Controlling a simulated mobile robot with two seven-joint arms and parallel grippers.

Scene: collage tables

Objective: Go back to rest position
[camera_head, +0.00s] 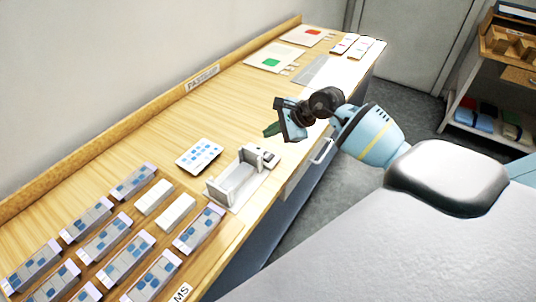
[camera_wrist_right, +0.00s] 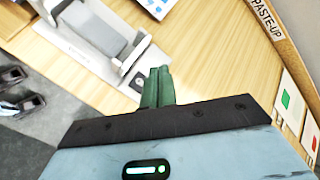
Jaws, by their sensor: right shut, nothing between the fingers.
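My right gripper (camera_head: 270,130) hangs over the wooden table (camera_head: 130,140), past the far end of the white holder. Its green fingers (camera_wrist_right: 157,88) are shut together with nothing between them in the right wrist view. The gripper is apart from everything on the table. My left gripper is not in view in either picture.
A white holder (camera_head: 212,192) stands near the table's front edge; it also shows in the right wrist view (camera_wrist_right: 75,45). Several grey boxes with blue pieces (camera_head: 105,238) fill the near left. A blue-marked card (camera_head: 198,153) lies behind the holder. Sheets with green (camera_head: 268,57) and red squares lie farther off.

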